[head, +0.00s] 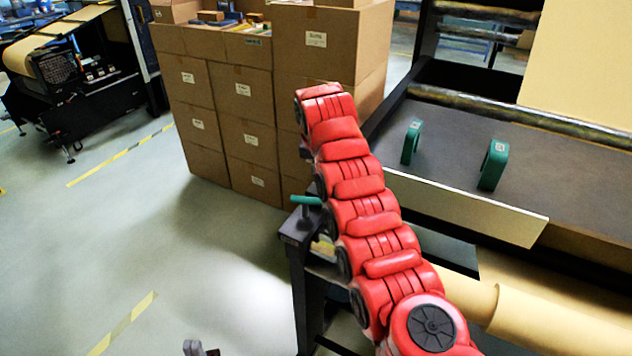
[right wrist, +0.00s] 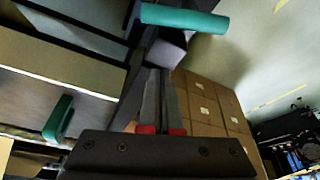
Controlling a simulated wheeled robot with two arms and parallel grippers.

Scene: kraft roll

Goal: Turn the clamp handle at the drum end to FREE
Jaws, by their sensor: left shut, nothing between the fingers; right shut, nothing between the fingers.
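The clamp handle (head: 306,200) is a short teal bar on top of a dark post (head: 298,228), left of the machine, partly hidden by my red arm. The teal handle (right wrist: 185,19) also shows at the top of the right wrist view, lying crosswise. My right gripper (right wrist: 160,75) is shut and empty, its fingertips pointing toward the post below the handle; a gap shows in the picture between tips and handle. The head view does not show it. My left gripper (head: 200,348) is shut and empty at the bottom edge, far from the handle. No FREE marking is legible.
Stacked cardboard boxes (head: 240,130) stand behind the handle. A kraft paper roll (head: 540,318) lies at lower right, under a pale board (head: 470,208). Two green brackets (head: 411,142) (head: 493,165) stand on the dark machine bed. The floor at left is open.

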